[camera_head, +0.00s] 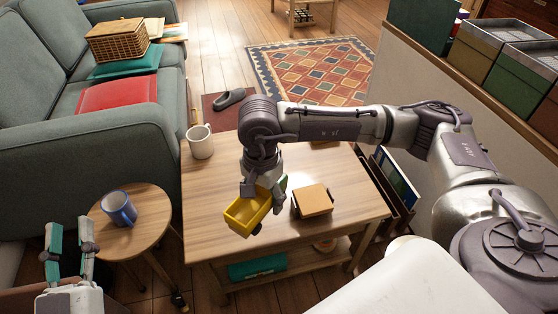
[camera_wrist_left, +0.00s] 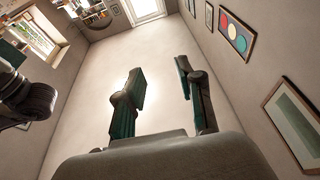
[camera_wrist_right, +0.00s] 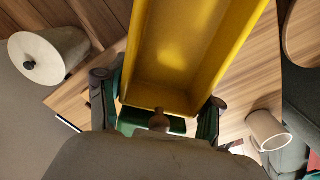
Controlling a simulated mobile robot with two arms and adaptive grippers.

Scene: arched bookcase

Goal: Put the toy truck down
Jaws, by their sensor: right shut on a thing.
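The yellow toy truck (camera_head: 246,213) is over the front part of the wooden table (camera_head: 213,180). My right gripper (camera_head: 265,188) is shut on it from above. Its open yellow bed faces up and toward the head camera, and a dark wheel shows at its lower right. The truck looks tilted; I cannot tell whether it touches the tabletop. In the right wrist view the yellow bed (camera_wrist_right: 185,50) fills the upper middle, between the fingers (camera_wrist_right: 160,115). My left gripper (camera_head: 70,238) is open and empty at the lower left, fingers pointing up; it also shows in the left wrist view (camera_wrist_left: 160,75).
A tan block with dark ends (camera_head: 314,200) lies just right of the truck. A white mug (camera_head: 200,142) stands at the table's back left. A blue mug (camera_head: 120,208) stands on a round side table (camera_head: 140,238). The left middle of the wooden table is clear.

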